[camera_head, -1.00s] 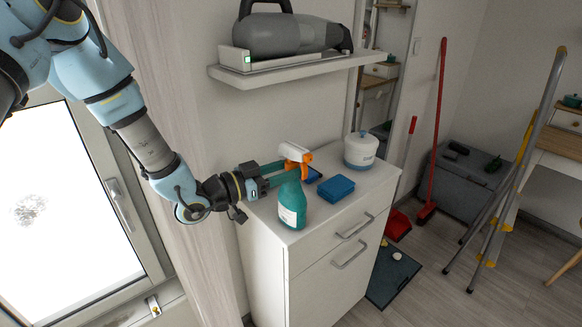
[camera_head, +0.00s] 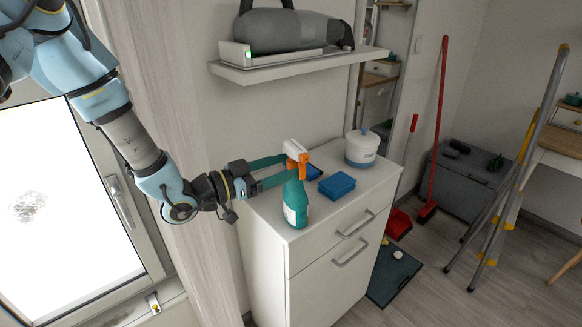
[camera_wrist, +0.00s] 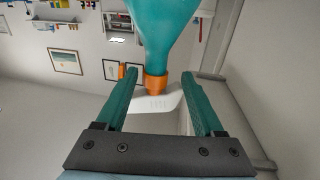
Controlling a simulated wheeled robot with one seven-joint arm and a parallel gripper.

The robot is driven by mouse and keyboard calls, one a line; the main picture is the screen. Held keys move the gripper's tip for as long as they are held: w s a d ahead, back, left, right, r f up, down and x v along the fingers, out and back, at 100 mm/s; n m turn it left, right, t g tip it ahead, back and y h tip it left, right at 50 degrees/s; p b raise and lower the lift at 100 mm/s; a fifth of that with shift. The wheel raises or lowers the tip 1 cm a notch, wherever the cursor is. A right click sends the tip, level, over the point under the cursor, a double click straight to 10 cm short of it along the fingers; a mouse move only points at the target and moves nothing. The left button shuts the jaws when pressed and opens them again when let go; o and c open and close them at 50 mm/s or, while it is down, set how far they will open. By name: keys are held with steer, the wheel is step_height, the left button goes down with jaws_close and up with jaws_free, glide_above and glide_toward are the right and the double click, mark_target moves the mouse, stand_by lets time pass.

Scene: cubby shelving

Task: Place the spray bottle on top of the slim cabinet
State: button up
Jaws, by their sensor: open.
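The spray bottle (camera_head: 295,205) has a teal body and a white and orange spray head. It stands upright on top of the white slim cabinet (camera_head: 262,222), near its left front edge. My gripper (camera_head: 290,168) reaches in from the left at the height of the spray head. Its two teal fingers are open. In the wrist view the bottle's teal body (camera_wrist: 163,35), orange collar and white head show between the spread fingers (camera_wrist: 159,74), with gaps on both sides. The spray head partly hides the fingertips in the head view.
A blue sponge-like block (camera_head: 337,186) and a white lidded canister (camera_head: 361,148) stand on the cabinet to the right of the bottle. A wall shelf (camera_head: 300,65) with a grey handheld vacuum (camera_head: 290,32) hangs above. A window lies left.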

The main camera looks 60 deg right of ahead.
steer(key=b+v, duration=0.2)
steer(key=v, duration=0.7)
steer(key=shift+a+b, duration=0.3)
steer(key=shift+a, duration=0.05)
steer(key=shift+w, duration=0.15)
